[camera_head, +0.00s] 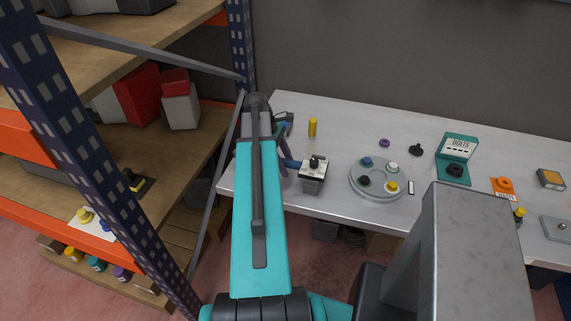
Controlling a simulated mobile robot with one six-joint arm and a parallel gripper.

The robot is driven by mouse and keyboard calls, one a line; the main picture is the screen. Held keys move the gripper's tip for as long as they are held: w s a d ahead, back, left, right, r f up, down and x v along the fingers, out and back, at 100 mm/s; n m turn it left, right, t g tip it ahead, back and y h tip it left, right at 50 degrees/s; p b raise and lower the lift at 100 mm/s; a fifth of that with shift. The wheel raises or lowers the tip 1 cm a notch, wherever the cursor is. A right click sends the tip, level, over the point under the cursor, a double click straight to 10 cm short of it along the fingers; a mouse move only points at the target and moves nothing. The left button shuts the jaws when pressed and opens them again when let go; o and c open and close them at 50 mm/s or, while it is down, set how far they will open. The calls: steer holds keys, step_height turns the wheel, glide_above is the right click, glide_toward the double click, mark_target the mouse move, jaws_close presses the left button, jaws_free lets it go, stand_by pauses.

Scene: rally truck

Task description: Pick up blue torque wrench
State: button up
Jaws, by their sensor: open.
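My arm reaches away over the table's left end.
A shelf upright (100,150) stands close on the left.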

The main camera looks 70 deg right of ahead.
jaws_close()
steer(key=shift+r, duration=0.1)
stand_by(0.4)
steer(key=shift+r+b, duration=1.35)
steer(key=shift+r, duration=3.55)
steer(key=c, duration=0.8)
jaws_free()
jaws_close()
